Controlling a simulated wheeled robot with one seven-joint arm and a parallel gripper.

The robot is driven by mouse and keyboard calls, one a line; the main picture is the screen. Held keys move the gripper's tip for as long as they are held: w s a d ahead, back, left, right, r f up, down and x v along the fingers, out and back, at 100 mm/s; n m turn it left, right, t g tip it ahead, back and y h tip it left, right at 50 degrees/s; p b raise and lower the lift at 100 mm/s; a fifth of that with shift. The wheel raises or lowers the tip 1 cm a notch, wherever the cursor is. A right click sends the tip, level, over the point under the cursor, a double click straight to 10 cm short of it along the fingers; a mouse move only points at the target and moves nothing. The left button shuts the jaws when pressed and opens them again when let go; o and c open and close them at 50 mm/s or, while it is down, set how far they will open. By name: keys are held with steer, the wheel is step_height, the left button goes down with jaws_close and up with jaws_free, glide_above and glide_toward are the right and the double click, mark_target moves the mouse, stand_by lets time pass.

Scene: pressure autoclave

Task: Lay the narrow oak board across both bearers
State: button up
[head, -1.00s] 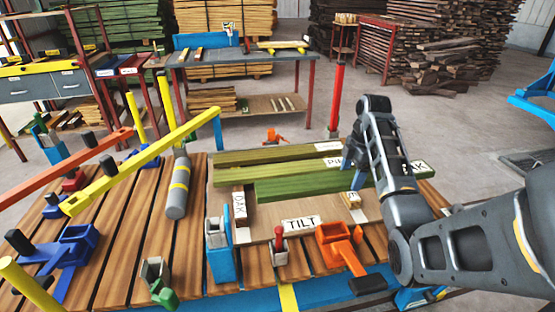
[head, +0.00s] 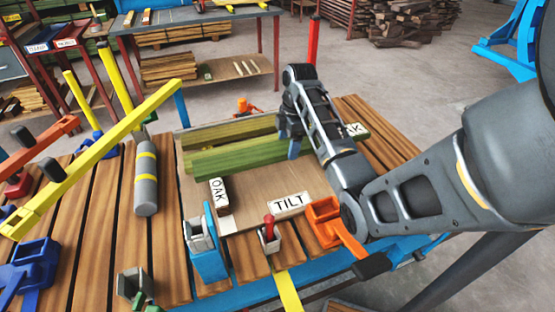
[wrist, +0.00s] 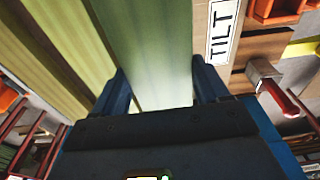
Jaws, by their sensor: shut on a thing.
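A short pale block marked OAK (head: 219,195), apparently one bearer, lies on the brown panel (head: 262,185) in front of the board's left part.
A yellow-green board (head: 230,130) lies behind the held one. A TILT sign (head: 289,203), a red-handled clamp (head: 269,232), an orange clamp (head: 325,215) and a blue stop (head: 208,250) stand along the front. A grey cylinder (head: 146,180) and yellow bar (head: 100,155) are left.

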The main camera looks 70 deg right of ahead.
mark_target(278, 148)
steer(key=shift+w+a+f, duration=0.95)
steer(key=shift+w+a, duration=0.15)
steer(key=shift+w, duration=0.1)
steer(key=shift+f+p, duration=0.3)
steer(key=shift+f, duration=1.7)
steer(key=shift+f, duration=0.1)
steer(key=o, duration=1.7)
steer(key=shift+f, duration=0.1)
steer(key=r, duration=0.7)
steer(key=s+r, duration=0.1)
steer(key=r, duration=0.3)
steer(key=shift+d+r, duration=0.1)
steer(key=shift+d, duration=0.3)
steer(key=shift+s+r+p, duration=0.1)
steer(key=shift+r+p, duration=0.45)
steer(key=shift+p, duration=0.15)
